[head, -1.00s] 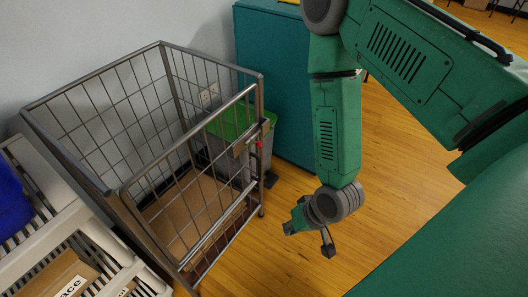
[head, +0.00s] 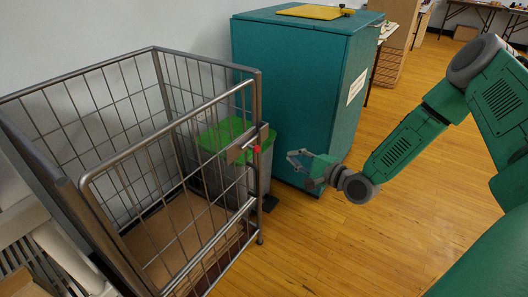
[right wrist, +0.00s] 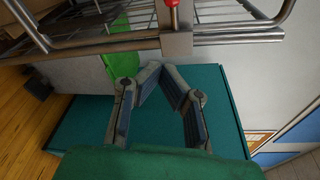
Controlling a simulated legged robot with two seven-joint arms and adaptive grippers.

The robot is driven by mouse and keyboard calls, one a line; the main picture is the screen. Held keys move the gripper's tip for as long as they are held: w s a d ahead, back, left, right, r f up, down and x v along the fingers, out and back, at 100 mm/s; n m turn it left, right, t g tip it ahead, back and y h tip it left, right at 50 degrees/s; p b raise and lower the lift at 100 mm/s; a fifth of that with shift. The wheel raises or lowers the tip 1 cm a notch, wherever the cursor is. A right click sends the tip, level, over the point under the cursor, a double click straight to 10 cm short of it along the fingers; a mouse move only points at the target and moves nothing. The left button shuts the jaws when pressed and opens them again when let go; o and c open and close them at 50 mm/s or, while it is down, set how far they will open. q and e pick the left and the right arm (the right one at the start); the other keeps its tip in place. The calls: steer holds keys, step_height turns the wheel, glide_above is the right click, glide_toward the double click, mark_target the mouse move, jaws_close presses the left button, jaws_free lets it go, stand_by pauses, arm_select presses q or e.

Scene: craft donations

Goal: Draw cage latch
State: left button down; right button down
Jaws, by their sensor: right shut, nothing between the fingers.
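The wire cage (head: 155,49) stands at the left of the head view. Its front gate (head: 170,128) has a round tube frame. The latch (head: 243,146) is a metal plate with a red knob (head: 257,149) by the right post. In the right wrist view the latch plate (right wrist: 176,43) and the red knob (right wrist: 171,3) are at the top, beyond the fingertips. My right gripper (head: 291,157) is to the right of the latch, apart from it; in the wrist view its fingers (right wrist: 161,69) converge, shut and empty. My left gripper is out of view.
A teal cabinet (head: 290,85) with a yellow board (head: 310,11) on top stands behind my right gripper. A green-lidded grey bin (head: 222,136) is behind the cage's wires. Pale crates (head: 62,262) are at lower left. Wooden floor (head: 330,235) is open at right.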

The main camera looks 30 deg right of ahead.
steer(key=w+a+b, duration=0.3)
steer(key=w+a, duration=0.2)
steer(key=w, duration=0.2)
steer(key=shift+w+b, duration=0.35)
steer(key=shift+a, duration=0.1)
steer(key=a, duration=0.1)
steer(key=s+a, duration=0.1)
steer(key=a, duration=0.2)
steer(key=shift+s+a, duration=0.2)
steer(key=shift+s, duration=0.2)
